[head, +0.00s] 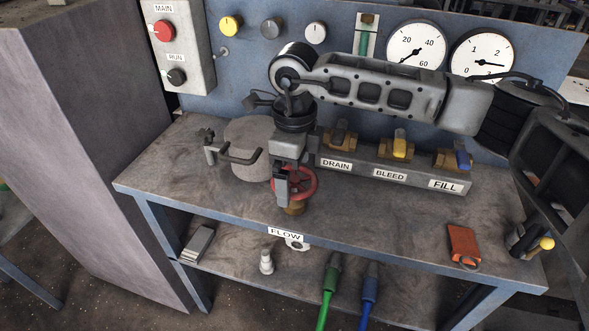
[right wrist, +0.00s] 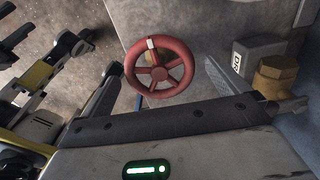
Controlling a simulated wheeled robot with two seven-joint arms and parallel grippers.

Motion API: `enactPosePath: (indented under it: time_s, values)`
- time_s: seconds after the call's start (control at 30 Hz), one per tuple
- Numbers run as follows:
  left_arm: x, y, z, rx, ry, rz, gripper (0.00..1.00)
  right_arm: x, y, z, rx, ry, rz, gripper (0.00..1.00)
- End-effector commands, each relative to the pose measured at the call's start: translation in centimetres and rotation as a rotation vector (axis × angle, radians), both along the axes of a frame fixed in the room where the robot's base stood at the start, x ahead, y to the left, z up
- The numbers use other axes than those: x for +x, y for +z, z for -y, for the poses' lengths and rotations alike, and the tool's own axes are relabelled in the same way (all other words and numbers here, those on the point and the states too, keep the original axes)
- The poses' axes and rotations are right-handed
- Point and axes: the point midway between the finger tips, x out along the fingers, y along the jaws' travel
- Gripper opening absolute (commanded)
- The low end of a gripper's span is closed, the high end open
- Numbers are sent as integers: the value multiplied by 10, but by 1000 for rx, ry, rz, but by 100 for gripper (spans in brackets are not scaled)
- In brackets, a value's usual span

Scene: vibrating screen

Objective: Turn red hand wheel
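The red hand wheel (head: 308,183) sits on a brass valve (head: 294,208) at the front of the bench, above the FLOW label (head: 286,235). In the right wrist view the wheel (right wrist: 179,84) shows its spokes and a white mark near the top of its rim. My right gripper (head: 288,182) hangs over the wheel and covers its left part in the head view. In the right wrist view its open fingers (right wrist: 163,62) stand on either side of the wheel. A gap shows between each finger and the rim; I cannot tell their height difference. My left gripper is not in view.
A grey canister (head: 245,135) with dark handles stands close left of the wheel. A block of labelled valves, DRAIN (head: 336,163), BLEED (head: 390,175) and FILL (head: 445,184), runs behind right. An orange tag (head: 463,243) lies front right.

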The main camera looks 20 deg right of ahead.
Motion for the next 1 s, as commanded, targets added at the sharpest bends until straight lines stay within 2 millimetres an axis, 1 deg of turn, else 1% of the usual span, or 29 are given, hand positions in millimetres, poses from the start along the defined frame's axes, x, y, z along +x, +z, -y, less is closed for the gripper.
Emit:
enactPosePath:
  time_s: [0.23,0.37,0.47,0.8,0.9,1.0]
  values:
    - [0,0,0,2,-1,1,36,-1,0,0,-1,2,-2,100]
    - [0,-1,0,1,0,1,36,0,12,0,0,3,-1,100]
    - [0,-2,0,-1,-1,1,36,0,30,0,0,3,1,100]
    - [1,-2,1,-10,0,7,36,0,113,0,0,2,2,100]
    - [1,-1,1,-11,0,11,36,0,132,0,1,2,2,100]
    - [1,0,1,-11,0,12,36,0,146,0,-1,1,1,100]
